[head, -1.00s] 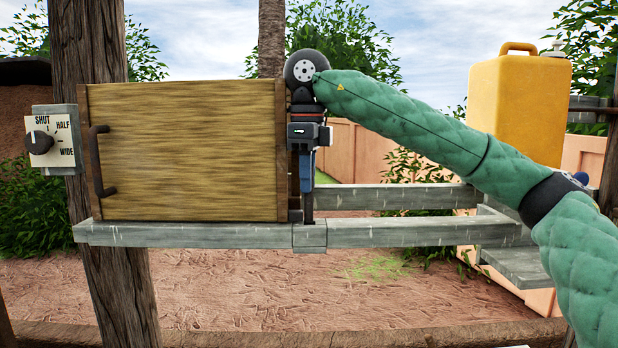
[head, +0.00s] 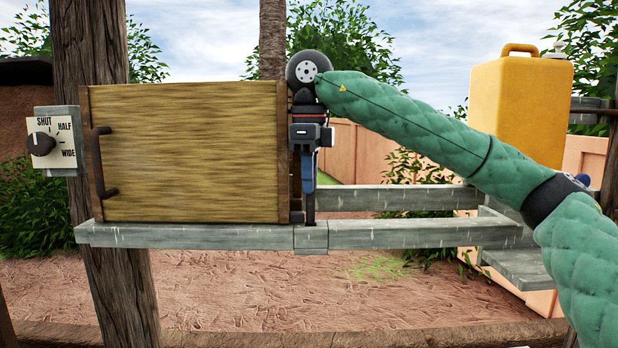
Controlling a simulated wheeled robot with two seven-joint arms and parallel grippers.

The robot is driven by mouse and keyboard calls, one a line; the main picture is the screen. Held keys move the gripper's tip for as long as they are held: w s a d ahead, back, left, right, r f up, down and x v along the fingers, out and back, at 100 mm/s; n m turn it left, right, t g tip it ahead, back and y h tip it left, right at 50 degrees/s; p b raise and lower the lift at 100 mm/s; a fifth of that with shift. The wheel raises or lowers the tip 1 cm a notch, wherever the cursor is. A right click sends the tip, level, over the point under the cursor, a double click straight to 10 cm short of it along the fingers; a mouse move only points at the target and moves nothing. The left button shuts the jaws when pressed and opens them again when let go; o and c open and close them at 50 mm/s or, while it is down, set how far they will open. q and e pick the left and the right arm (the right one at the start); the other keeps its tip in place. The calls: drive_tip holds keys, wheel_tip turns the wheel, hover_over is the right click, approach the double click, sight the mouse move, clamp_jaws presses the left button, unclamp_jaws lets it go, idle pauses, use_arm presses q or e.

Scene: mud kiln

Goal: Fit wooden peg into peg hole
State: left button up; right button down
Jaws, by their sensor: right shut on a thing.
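My right gripper (head: 309,208) points straight down just right of the wooden panel's right edge, its fingertips just above the grey rail (head: 400,234). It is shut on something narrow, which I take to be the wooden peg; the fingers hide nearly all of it. A short block section (head: 310,238) of the rail lies directly below the fingertips. No peg hole can be made out there, and I cannot tell whether the peg touches the rail. My left gripper is not in view.
The wooden panel (head: 188,150) with a dark handle (head: 101,162) stands on the rail close left of the gripper. A dial marked SHUT, HALF, WIDE (head: 53,140) is on the left post. A yellow jerrycan (head: 518,108) stands at right. Open space lies below the rail.

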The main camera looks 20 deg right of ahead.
drive_tip(key=shift+f, duration=0.15)
drive_tip(key=shift+f, duration=0.2)
drive_tip(key=shift+d+f+b, duration=0.1)
drive_tip(key=shift+f+b, duration=0.05)
drive_tip(key=shift+b, duration=0.25)
drive_tip(key=shift+f, duration=0.15)
drive_tip(key=c, duration=1.3)
unclamp_jaws()
drive_tip(key=shift+s+d+f, duration=0.1)
drive_tip(key=shift+d, duration=0.05)
